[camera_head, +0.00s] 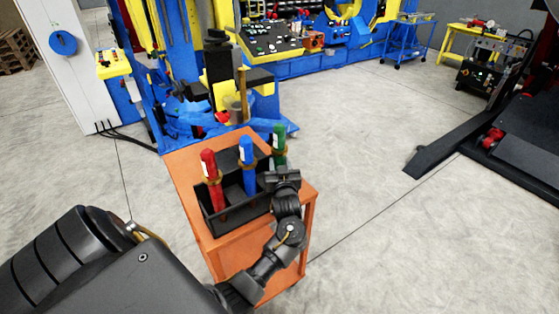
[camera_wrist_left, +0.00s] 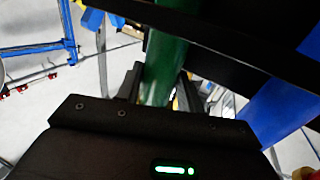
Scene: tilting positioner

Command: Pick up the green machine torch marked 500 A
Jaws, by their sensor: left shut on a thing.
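The green torch (camera_head: 279,144) stands upright at the right end of a black rack (camera_head: 232,216) that also holds a red torch (camera_head: 209,178) and a blue torch (camera_head: 247,165). My left gripper (camera_head: 283,176) is at the green torch, its arm coming in from the lower left. In the left wrist view the green torch (camera_wrist_left: 165,60) passes between the two fingers (camera_wrist_left: 158,88), and the gripper is shut on it. The blue torch also shows there at the right edge (camera_wrist_left: 285,105). The 500 A marking cannot be read. The green torch's lower part is hidden by my gripper.
The rack stands on an orange cabinet (camera_head: 183,160). A blue and yellow machine (camera_head: 225,90) is close behind it. Grey floor (camera_head: 370,120) is free to the right. A dark machine with a flat black leg (camera_head: 430,152) stands at the far right.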

